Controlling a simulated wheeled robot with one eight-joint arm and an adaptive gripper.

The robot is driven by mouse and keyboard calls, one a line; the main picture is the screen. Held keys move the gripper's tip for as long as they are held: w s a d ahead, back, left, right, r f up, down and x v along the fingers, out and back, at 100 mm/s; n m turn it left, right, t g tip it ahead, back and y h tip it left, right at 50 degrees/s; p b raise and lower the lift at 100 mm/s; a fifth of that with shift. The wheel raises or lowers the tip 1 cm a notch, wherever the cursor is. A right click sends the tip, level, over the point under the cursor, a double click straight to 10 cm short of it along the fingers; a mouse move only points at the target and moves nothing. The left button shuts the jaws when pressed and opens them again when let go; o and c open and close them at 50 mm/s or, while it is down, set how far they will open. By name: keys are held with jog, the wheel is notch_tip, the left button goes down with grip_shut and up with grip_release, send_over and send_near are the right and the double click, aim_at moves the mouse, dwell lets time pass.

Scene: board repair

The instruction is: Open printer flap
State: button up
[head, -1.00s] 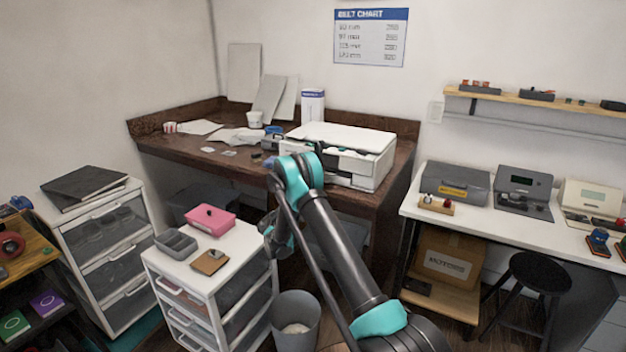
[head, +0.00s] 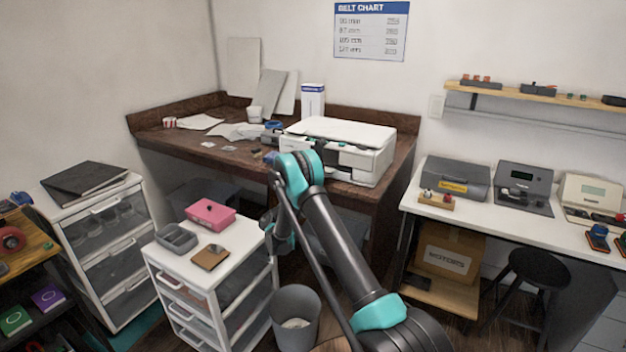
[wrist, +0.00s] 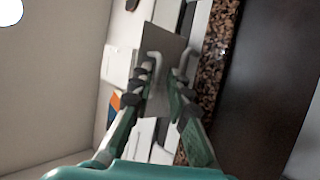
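The white printer (head: 375,158) stands on the brown corner desk, its dark front opening partly behind my arm. I cannot tell from the head view how its flap stands. A flat grey panel (wrist: 165,50) and pale parts lie beyond and between the fingertips. I cannot tell whether the fingers touch the panel, or whether it is the flap.
The desk (head: 160,136) holds papers, a cup (head: 255,114) and a blue-white box (head: 313,100). A white drawer cart (head: 245,250) with a pink box (head: 211,213) stands in front, beside a grey bin (head: 296,330). A white bench (head: 465,222) is at right.

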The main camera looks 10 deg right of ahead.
jog(key=shift+o, duration=0.4)
jog(key=shift+s+a, duration=0.1)
jog(key=v, duration=0.8)
